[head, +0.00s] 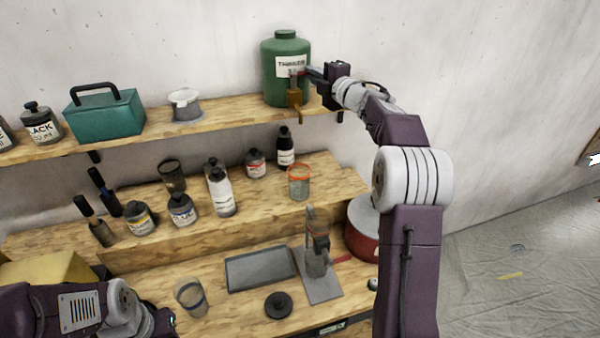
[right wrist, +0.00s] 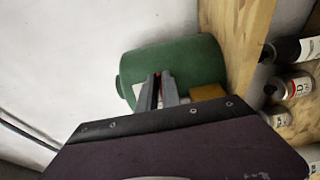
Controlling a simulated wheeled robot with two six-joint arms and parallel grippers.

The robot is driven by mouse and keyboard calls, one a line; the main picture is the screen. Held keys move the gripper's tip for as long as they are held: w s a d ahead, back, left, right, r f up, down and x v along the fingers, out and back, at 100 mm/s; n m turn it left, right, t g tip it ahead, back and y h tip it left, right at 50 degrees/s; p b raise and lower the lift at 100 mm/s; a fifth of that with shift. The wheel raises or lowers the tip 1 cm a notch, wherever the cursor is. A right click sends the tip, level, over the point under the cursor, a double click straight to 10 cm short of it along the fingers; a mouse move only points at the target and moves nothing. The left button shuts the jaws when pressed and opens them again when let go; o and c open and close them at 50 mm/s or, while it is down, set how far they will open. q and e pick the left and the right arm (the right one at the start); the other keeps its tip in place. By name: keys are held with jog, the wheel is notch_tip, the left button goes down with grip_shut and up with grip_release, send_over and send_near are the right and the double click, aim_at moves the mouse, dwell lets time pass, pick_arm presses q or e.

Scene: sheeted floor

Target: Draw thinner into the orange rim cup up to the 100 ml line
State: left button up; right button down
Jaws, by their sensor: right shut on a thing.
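A green thinner container (head: 286,52) with a white label stands on the top shelf; it also shows in the right wrist view (right wrist: 185,62). A brass-coloured tap (head: 294,97) hangs at its front, past the shelf edge. My right gripper (head: 309,72) is shut on the small red tap lever (right wrist: 158,75), mostly hidden between the fingers. The orange rim cup (head: 299,183) stands upright on the middle shelf, roughly below the tap. No stream is visible, and its level and 100 ml line are too small to read. My left gripper (head: 165,323) is low at the bottom left, its fingers unclear.
Several bottles and jars, including a white-labelled bottle (head: 220,190), stand left of the cup. A teal box (head: 104,115) and a grey-white pot (head: 185,104) share the top shelf. A dark tray (head: 262,268), a clear cup (head: 190,298) and a stand (head: 322,288) occupy the bench below.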

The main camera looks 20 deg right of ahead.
jog(key=shift+a+r, duration=0.2)
jog(key=shift+r, duration=0.1)
jog(key=shift+s+a+f+m+h+b, duration=0.15)
jog(key=shift+m+h+b, duration=0.15)
jog(key=shift+h+b, duration=0.3)
jog(key=shift+s+d+r+m+h+b, duration=0.15)
jog(key=shift+m+h+b, duration=0.15)
jog(key=shift+h+b, duration=0.3)
jog(key=shift+a+f, duration=0.1)
jog(key=shift+f, duration=0.05)
jog(key=shift+s+a+f+m+h+b, duration=0.2)
jog(key=shift+m+h+b, duration=0.4)
jog(key=shift+b, duration=0.5)
jog(key=c, duration=1.6)
grip_release()
jog(key=shift+r, duration=0.15)
jog(key=shift+c, duration=0.2)
jog(key=shift+o, duration=0.9)
jog(key=shift+a, duration=0.1)
